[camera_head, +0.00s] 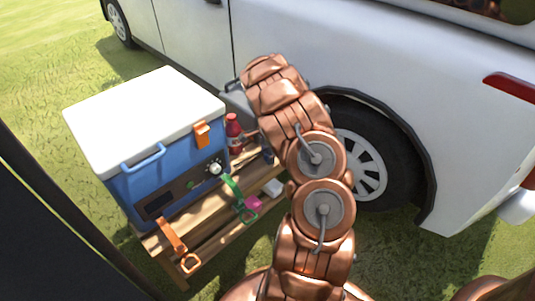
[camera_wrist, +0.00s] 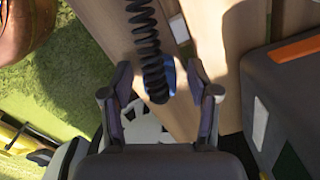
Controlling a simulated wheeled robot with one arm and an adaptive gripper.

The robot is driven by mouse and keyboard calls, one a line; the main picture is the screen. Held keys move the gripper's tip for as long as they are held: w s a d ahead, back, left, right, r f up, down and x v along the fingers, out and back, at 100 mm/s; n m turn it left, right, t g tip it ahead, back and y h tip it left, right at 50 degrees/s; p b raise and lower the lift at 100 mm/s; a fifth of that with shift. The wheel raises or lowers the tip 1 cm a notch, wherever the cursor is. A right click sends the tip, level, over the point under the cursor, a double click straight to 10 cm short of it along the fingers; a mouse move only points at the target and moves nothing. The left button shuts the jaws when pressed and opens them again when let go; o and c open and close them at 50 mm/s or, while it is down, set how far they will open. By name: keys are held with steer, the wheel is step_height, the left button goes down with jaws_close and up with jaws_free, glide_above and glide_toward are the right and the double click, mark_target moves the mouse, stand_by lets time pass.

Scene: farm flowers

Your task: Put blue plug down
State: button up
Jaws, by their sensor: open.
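In the wrist view, my gripper (camera_wrist: 158,78) is open, with one finger on each side of a black coiled cable (camera_wrist: 148,45). A blue piece (camera_wrist: 170,76), apparently the blue plug, shows partly behind the cable between the fingertips. It lies over or close to the wooden slats; I cannot tell whether it rests on them or touches a finger. In the head view, my arm reaches up beside the wooden bench and hides most of the gripper. A small dark blue thing (camera_head: 268,156) there may be the plug.
A blue cooler box (camera_head: 175,168) with a white lid stands on the wooden bench (camera_head: 205,212). A red bottle (camera_head: 234,134), an orange connector (camera_head: 172,236), a green one (camera_head: 232,188) and a pink piece (camera_head: 253,202) are near it. A white vehicle (camera_head: 400,70) stands close behind.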

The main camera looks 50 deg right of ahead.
steer(key=shift+r, duration=0.1)
step_height(320, 180, up, 13)
steer(key=p, duration=0.2)
stand_by(0.4)
stand_by(0.5)
